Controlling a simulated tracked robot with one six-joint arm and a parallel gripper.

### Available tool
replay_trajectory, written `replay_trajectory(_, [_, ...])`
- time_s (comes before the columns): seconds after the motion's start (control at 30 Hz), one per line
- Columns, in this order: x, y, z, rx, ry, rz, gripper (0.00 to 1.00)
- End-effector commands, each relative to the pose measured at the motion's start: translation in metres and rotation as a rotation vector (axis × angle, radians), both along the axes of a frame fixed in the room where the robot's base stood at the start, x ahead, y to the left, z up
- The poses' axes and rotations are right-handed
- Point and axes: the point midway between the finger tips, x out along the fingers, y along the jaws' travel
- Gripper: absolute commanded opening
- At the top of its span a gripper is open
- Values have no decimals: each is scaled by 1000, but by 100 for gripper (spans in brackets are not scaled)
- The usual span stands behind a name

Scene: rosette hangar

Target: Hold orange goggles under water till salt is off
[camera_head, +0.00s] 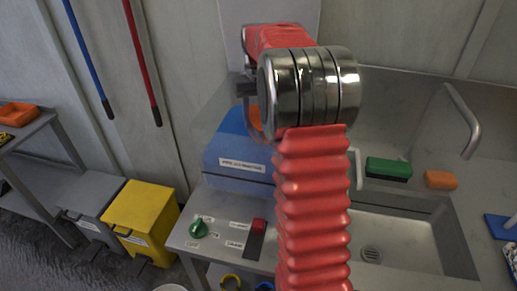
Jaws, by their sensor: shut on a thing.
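My gripper (246,91) shows only in part behind my red-sleeved arm, at the upper middle of the head view. It is shut on an orange thing, seemingly the orange goggles (256,123), of which only a small orange piece shows beside my metal wrist joint. Most of the goggles is hidden, so I cannot see any salt on them. They appear in front of or above a blue labelled box (236,158). The metal sink (440,236) is at the right, with a drain in its floor. A curved metal tap pipe (462,122) stands behind it. I see no running water.
A green knob (198,228) and a red-topped switch (258,226) sit on the counter left of my arm. A green block (388,168) and an orange block (440,180) lie behind the sink. Yellow (145,214) and grey bins stand at the left.

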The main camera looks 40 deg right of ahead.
Motion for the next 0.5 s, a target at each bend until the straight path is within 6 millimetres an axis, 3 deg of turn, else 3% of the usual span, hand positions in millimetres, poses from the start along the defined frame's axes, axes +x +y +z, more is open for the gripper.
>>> replay_trajectory(0.5, [0, 0, 37, -1, -2, 0, 19])
